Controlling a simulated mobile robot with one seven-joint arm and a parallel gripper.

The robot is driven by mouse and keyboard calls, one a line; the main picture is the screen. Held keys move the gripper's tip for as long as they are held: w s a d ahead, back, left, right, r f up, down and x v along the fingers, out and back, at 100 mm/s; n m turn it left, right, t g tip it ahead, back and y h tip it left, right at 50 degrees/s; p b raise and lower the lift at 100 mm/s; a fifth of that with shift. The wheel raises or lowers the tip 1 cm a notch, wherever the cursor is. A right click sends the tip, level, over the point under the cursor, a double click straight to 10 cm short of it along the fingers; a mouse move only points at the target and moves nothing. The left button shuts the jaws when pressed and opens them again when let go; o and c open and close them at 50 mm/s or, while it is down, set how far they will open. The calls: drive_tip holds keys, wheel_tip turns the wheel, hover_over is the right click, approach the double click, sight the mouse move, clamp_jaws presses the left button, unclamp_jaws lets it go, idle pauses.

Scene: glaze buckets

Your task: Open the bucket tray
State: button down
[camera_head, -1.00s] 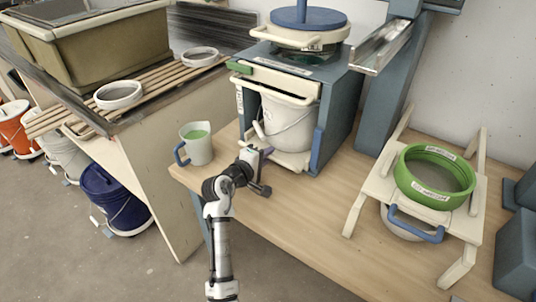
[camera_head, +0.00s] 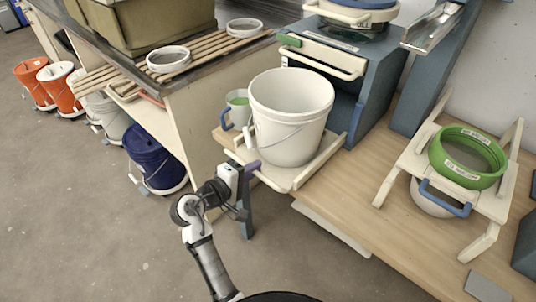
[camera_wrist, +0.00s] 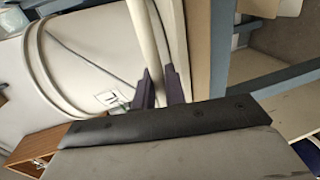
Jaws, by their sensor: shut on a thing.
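The bucket tray (camera_head: 318,160) is a cream board pulled far out of the blue-grey cabinet (camera_head: 375,75), over the front of the bench. A white bucket (camera_head: 290,125) with a wire handle stands upright on it. My gripper (camera_head: 247,170) is at the tray's front left edge. In the wrist view my gripper (camera_wrist: 160,92) has its dark fingers closed around a cream bar, the tray's handle (camera_wrist: 148,38). The bucket (camera_wrist: 65,60) fills the left of that view, with a small label on its side. The far end of the tray is hidden behind the bucket.
A pitcher (camera_head: 238,105) with green contents stands left of the bucket, partly hidden. A green sieve (camera_head: 466,158) sits on a cream stand at right. A blue bucket (camera_head: 155,158) and orange buckets (camera_head: 60,88) stand at left. The floor before the bench is clear.

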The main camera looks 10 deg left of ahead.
drive_tip(key=shift+f+v, duration=0.2)
drive_tip(key=shift+v, duration=0.8)
drive_tip(key=shift+f+v, duration=0.2)
drive_tip(key=shift+v, duration=0.85)
drive_tip(key=c, duration=1.5)
unclamp_jaws()
drive_tip(key=shift+c, duration=0.2)
drive_tip(key=shift+s+a, duration=0.1)
drive_tip(key=shift+a, duration=0.05)
drive_tip(key=b+v, duration=0.2)
drive_tip(key=v, duration=1.1)
drive_tip(key=shift+s+a, duration=0.15)
drive_tip(key=shift+s, duration=0.1)
drive_tip(key=shift+r, duration=0.15)
